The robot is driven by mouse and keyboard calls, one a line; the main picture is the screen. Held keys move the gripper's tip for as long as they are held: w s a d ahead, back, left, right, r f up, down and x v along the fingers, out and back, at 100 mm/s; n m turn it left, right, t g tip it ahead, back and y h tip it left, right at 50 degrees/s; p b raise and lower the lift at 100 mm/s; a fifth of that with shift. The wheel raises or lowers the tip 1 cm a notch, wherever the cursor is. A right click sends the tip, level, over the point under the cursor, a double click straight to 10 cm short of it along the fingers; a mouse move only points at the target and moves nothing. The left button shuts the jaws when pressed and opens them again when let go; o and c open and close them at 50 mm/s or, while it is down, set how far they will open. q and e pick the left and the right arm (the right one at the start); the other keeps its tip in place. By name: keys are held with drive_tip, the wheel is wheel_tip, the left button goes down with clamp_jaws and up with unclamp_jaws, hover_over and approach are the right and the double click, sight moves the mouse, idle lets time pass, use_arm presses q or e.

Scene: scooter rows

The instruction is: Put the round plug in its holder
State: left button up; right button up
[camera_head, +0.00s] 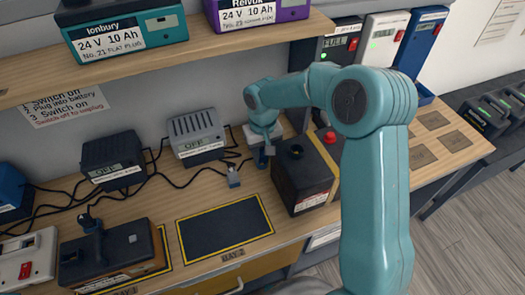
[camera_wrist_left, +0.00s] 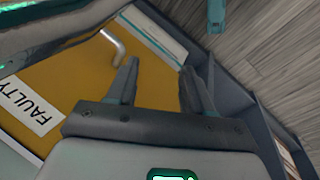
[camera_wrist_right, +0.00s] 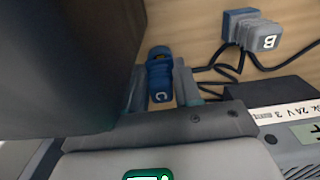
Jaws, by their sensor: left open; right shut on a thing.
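My right gripper (camera_head: 263,155) is at the back of the bench, beside a black battery (camera_head: 300,172). In the right wrist view its fingers (camera_wrist_right: 162,88) are shut on a blue plug marked C (camera_wrist_right: 160,72) with a rounded end. A grey-blue, squarer plug marked B (camera_wrist_right: 255,34) lies on the bench with its cable; it also shows in the head view (camera_head: 233,177). I cannot make out which part is the plug's holder. My left gripper (camera_wrist_left: 157,85) is open and empty in the left wrist view, above a yellow surface marked FAULTY (camera_wrist_left: 75,85).
Grey (camera_head: 197,136) and black (camera_head: 112,160) chargers stand along the wall with loose black cables. The yellow-edged bay mat (camera_head: 224,228) is empty. A battery (camera_head: 125,255) with a plug in it stands left. A shelf (camera_head: 150,72) overhangs the back.

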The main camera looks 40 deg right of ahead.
drive_tip(key=shift+f+b, duration=0.55)
drive_tip(key=shift+f, duration=0.2)
drive_tip(key=o, duration=1.1)
drive_tip(key=shift+o, duration=0.2)
drive_tip(key=shift+r, duration=0.15)
wheel_tip(320, 180, up, 7)
drive_tip(key=shift+r, duration=0.2)
